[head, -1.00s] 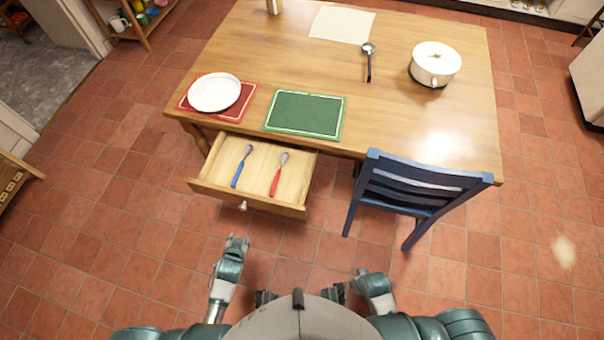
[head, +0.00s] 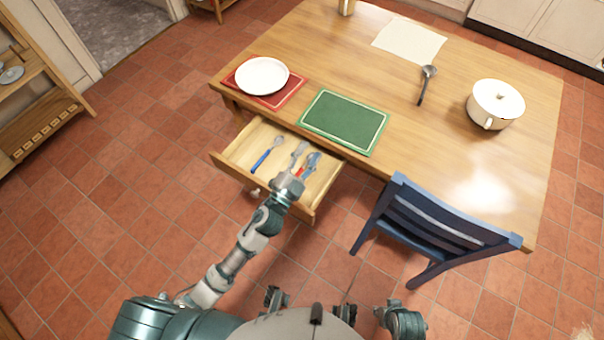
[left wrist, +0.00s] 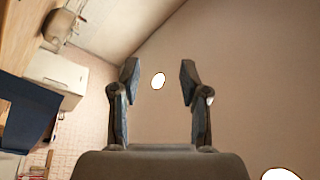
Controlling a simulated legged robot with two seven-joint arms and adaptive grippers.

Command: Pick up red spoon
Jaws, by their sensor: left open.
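The red spoon (head: 300,172) lies in the open drawer (head: 236,160), right of a blue-handled spoon (head: 266,154). My left gripper (head: 305,156) is over the drawer at the red spoon, its two fingers spread. Part of the red handle shows between them; the rest of the spoon is hidden by the gripper. I cannot tell whether the fingers touch it. In the left wrist view the left gripper (left wrist: 157,85) is open with nothing visible between its fingers. My right gripper (head: 395,318) is low by my body, its jaws unclear.
The wooden table (head: 450,130) stands above the drawer, with a green placemat (head: 345,121), a white plate (head: 262,76) on a red placemat (head: 290,94), a ladle (head: 425,84) and a white pot (head: 496,105). A blue chair (head: 430,225) stands right of the drawer.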

